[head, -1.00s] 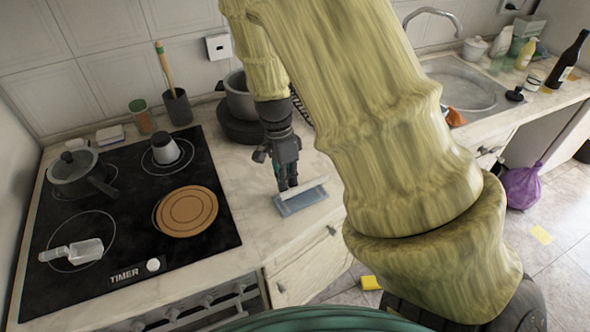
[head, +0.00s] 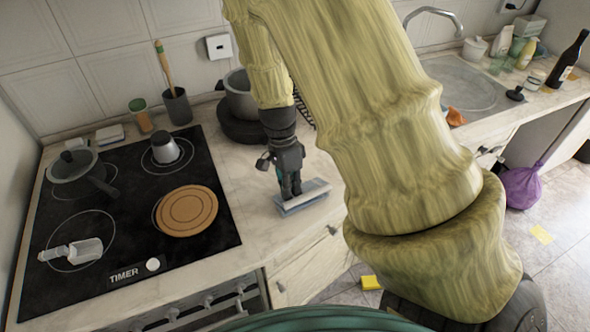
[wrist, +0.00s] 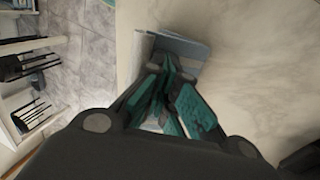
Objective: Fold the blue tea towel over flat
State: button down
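The blue tea towel (head: 313,190) lies near the front edge of the counter, right of the hob. One part is doubled up along its length, with a paler strip along the front side. My gripper (head: 290,194) points down at the towel, its fingertips at the cloth. In the wrist view the teal-padded fingers of my gripper (wrist: 170,66) come together at the towel (wrist: 188,47) and appear shut on its edge. The fingers hide part of the cloth, so how flat the fold lies under them cannot be told.
The black hob (head: 125,225) with a round brown board (head: 187,211) is left of the towel. A dark pot (head: 240,100) stands behind my gripper. The counter's front edge is close in front of the towel. Bare counter (wrist: 250,60) lies beside it.

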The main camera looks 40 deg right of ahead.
jog(key=shift+f, duration=0.1)
jog(key=shift+s+a+f+b, duration=0.1)
jog(key=shift+s+f+b, duration=0.35)
jog(key=shift+f, duration=0.5)
notch_tip(320, 180, up, 7)
jog(key=p, duration=0.7)
jog(key=shift+r, duration=0.15)
jog(key=shift+s, duration=0.1)
